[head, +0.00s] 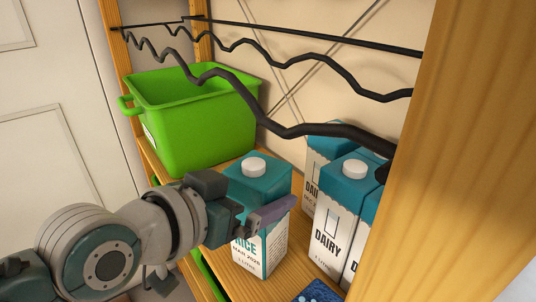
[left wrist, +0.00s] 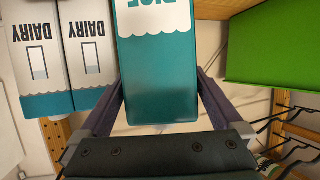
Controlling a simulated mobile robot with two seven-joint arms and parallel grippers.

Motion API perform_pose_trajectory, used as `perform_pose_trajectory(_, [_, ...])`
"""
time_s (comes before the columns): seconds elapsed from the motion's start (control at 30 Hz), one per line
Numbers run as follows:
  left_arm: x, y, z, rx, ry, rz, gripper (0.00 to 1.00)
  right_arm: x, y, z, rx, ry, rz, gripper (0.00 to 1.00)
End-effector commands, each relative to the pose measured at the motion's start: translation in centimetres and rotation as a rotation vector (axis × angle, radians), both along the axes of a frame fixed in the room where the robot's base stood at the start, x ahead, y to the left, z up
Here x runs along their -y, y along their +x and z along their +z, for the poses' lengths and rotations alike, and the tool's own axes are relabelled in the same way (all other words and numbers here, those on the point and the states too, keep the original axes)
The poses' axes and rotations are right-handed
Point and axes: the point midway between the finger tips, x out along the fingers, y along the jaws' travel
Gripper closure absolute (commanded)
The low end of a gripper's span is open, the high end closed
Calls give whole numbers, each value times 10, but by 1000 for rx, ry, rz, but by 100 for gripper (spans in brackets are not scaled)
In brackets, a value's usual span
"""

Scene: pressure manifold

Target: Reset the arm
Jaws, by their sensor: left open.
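My left gripper (head: 272,213) reaches in from the left at a teal-and-white rice carton (head: 262,183) on the wooden shelf. The carton stands upright with a white cap. In the left wrist view, which looks upside down, the carton (left wrist: 157,70) lies between the two open fingers (left wrist: 160,85), one along each side. Slim gaps seem to show beside it, but I cannot tell whether a finger touches it. In the head view one purple-grey finger crosses the carton's front; the other is hidden. My right gripper is in neither view.
Several dairy cartons (head: 328,236) stand right of the rice carton, close by. A green bin (head: 205,125) is behind it at the left. Black wavy rails (head: 300,130) run above the shelf. A wooden post (head: 450,150) stands at the right, and a blue item (head: 318,293) is in front.

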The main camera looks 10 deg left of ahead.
Motion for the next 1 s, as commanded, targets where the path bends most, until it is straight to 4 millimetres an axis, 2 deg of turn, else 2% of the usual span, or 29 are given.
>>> perform_pose_trajectory(0.3, [-25,-52,25,-2,1,-1,0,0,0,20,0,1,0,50])
perform_pose_trajectory(0.53, [-35,-74,36,-6,2,-2,0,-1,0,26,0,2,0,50])
perform_pose_trajectory(0.67, [-35,-91,48,-84,29,4,0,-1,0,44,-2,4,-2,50])
perform_pose_trajectory(0.77, [-40,-119,62,-224,84,26,0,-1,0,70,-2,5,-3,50])
perform_pose_trajectory(1.0, [-84,-208,97,-620,236,183,0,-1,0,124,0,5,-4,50])
